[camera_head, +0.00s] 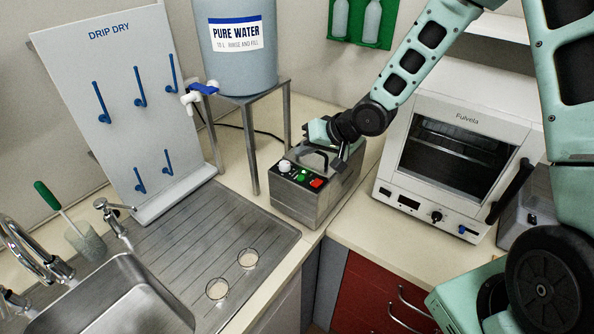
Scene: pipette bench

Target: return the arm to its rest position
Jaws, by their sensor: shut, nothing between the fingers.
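My gripper (340,163) is at the end of my mint-green arm, which reaches in from the upper right. It is shut and empty. In the picture it overlaps the top right of a steel box (297,208) with a black handle, a white knob, a green button and a red switch. I cannot tell whether the fingers touch the box or its handle. The arm passes in front of the upper left part of the white oven (395,180).
A blue water tank (235,70) stands on a metal stand (252,160) left of the gripper. A drip-dry rack (125,125) with blue pegs is farther left. A steel sink (115,305) and drainboard with two clear dishes (217,288) lie in front. Red drawers (365,295) are below.

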